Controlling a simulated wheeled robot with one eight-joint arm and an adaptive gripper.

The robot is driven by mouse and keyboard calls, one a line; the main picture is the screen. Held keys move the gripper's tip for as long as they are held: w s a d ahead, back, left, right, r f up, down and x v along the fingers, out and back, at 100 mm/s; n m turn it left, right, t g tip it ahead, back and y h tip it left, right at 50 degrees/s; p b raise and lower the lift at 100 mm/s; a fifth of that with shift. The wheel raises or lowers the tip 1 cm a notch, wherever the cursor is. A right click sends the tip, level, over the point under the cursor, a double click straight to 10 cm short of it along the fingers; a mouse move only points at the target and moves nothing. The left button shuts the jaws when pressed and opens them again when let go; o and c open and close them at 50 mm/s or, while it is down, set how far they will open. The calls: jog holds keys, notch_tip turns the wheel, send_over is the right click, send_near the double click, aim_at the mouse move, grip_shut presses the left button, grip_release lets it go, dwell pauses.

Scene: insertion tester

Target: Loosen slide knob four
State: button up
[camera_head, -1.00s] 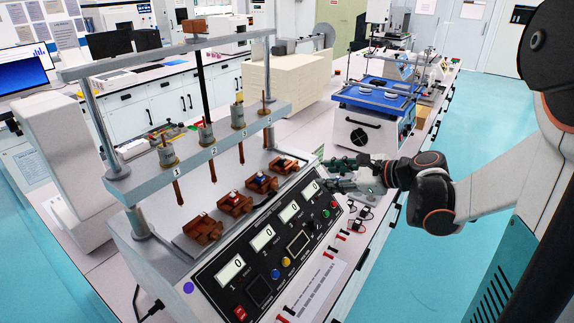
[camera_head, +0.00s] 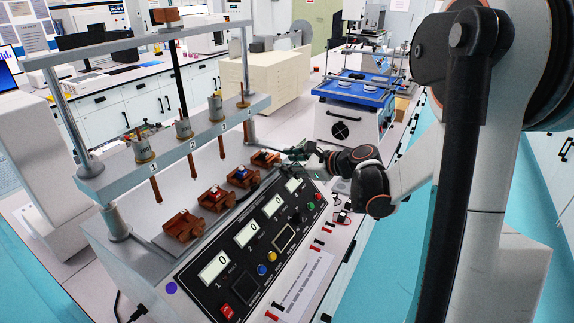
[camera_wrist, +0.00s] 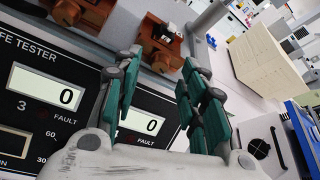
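The insertion tester (camera_head: 150,165) has a row of brown slide fixtures under rods numbered from 1 at the near left. The fourth brown slide (camera_head: 264,158) is at the far right of the row, partly hidden by my fingers. In the wrist view a brown slide (camera_wrist: 158,47), apparently the fourth, with a small metal and white part on top, lies just ahead of the fingertips. My gripper (camera_head: 292,160) is beside that slide, over the panel's far end. In the wrist view the gripper (camera_wrist: 163,62) has its green-padded fingers apart, with nothing between them.
The sloped black control panel (camera_head: 250,245) with displays and coloured buttons lies under and left of my gripper. The third slide (camera_head: 242,177) is close by. A metal post (camera_head: 247,95) rises behind the fourth slide. A blue-topped machine (camera_head: 352,100) and beige block (camera_head: 265,80) stand beyond.

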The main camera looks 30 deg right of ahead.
jog(key=shift+w+a+f, duration=0.2)
jog(key=shift+w+a, duration=0.05)
jog(key=shift+w, duration=0.25)
grip_shut()
jog(key=shift+s+a+f+n+h+b, duration=0.15)
jog(key=shift+n+h+b, duration=0.15)
jog(key=shift+n+b, duration=0.2)
jog(key=shift+n+t+h+b, duration=0.3)
jog(key=shift+n+t, duration=0.2)
jog(key=shift+n, duration=0.1)
grip_release()
